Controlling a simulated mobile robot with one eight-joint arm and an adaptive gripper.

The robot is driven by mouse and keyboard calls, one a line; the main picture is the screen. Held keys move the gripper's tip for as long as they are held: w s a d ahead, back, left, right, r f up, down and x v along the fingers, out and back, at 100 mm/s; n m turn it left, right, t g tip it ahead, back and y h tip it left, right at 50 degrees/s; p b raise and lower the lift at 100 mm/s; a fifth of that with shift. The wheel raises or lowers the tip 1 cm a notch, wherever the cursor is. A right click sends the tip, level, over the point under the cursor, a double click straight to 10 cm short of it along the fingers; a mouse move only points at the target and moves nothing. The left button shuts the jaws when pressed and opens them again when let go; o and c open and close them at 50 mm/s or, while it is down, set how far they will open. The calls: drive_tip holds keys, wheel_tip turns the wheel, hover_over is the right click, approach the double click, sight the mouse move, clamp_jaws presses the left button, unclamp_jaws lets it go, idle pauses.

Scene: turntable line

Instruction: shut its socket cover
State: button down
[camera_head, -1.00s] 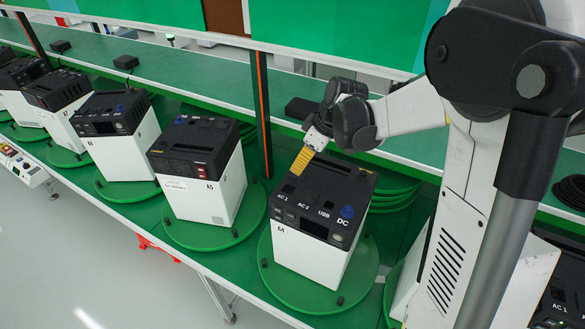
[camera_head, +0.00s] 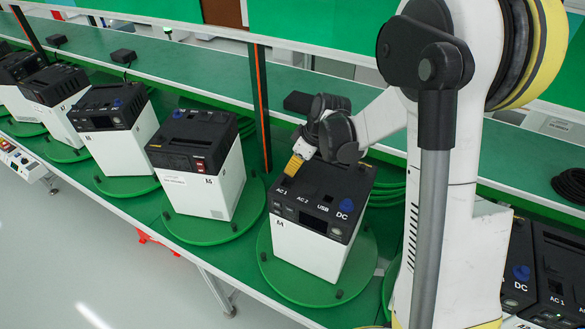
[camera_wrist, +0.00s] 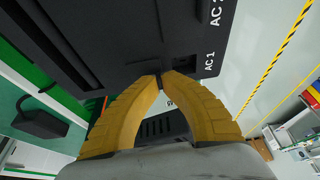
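The power unit (camera_head: 307,253), a white box with a black top, stands on a round green turntable. Its top carries the labels AC 1, AC 2, USB and DC, with a blue round cap (camera_head: 346,205) by DC. My gripper (camera_head: 290,170) has yellow fingers pointing down at the AC 1 corner of the top. In the wrist view the fingertips (camera_wrist: 162,76) meet beside the AC 1 label (camera_wrist: 209,61), at or just over the black top.
Similar units stand on turntables to the left, the nearest being unit A5 (camera_head: 198,185). Other units stand at the lower right, partly behind my arm. A dark post (camera_head: 259,110) rises behind the bench, left of the gripper. A black box (camera_head: 303,103) lies on the rear shelf.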

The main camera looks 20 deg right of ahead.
sight(279, 187)
drive_tip(key=shift+s, duration=0.1)
drive_tip(key=s+a+b, duration=0.2)
drive_tip(key=s+a, duration=0.2)
drive_tip(key=c, duration=1.6)
unclamp_jaws()
drive_tip(key=shift+a, duration=0.15)
drive_tip(key=shift+r, duration=0.1)
drive_tip(key=shift+d+r, duration=0.2)
drive_tip(key=shift+r, duration=0.1)
drive_tip(key=v, duration=1.1)
drive_tip(key=shift+s, duration=0.1)
